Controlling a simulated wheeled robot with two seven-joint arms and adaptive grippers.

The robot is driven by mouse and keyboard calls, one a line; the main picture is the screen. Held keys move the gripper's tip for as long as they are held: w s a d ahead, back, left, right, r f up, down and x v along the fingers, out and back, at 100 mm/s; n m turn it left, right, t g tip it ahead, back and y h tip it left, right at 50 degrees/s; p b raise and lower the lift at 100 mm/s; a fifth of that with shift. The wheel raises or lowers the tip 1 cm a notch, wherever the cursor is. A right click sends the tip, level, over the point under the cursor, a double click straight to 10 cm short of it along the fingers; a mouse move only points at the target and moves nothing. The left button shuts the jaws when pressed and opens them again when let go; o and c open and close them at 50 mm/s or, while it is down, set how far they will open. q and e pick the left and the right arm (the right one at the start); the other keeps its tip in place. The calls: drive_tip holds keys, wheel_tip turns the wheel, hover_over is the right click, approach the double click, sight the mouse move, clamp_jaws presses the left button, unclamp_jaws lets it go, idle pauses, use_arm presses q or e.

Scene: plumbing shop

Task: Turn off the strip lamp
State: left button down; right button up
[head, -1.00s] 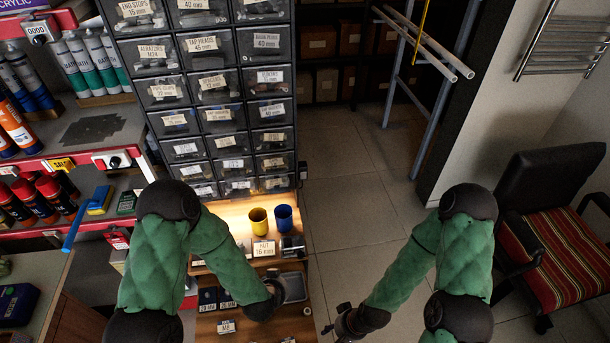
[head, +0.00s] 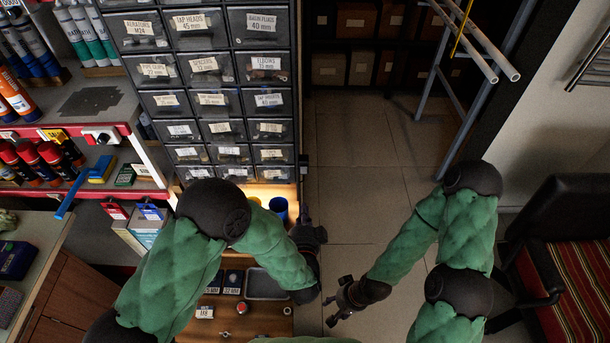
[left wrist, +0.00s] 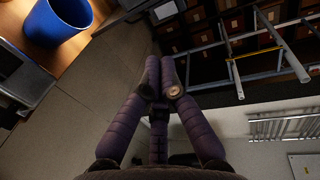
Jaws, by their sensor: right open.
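The strip lamp itself is hidden beneath the drawer cabinet (head: 222,127). Its warm light falls on the wooden worktop below the lowest drawers, so it is lit. A small dark box (head: 303,162) sits on the cabinet's right side near its bottom; I cannot tell whether it is the switch. My left gripper (head: 305,212) is just below that box, apart from it, pointing toward the cabinet's right edge. In the left wrist view its fingers (left wrist: 162,75) come together with nothing between them. My right gripper (head: 338,302) is open and empty above the floor.
A blue cup (head: 279,208) stands beside my left gripper; it also shows in the left wrist view (left wrist: 55,22). A grey tray (head: 266,284) lies lower on the bench. A red-striped chair (head: 570,275) stands at right. Floor between is clear.

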use_arm(q)
drive_tip(key=b, duration=0.4)
approach(304, 170)
drive_tip(key=w, duration=0.1)
drive_tip(key=w+f, duration=0.1)
drive_tip(key=w, duration=0.1)
drive_tip(key=w+f, duration=0.1)
drive_tip(key=shift+w, duration=0.4)
drive_tip(key=shift+w+r+b, duration=0.15)
drive_tip(key=shift+w+b, duration=0.25)
drive_tip(key=shift+w, duration=0.35)
drive_tip(key=shift+r, duration=0.1)
drive_tip(key=shift+w+r+p, duration=0.15)
drive_tip(key=shift+w+p, duration=0.25)
drive_tip(key=shift+p, duration=0.3)
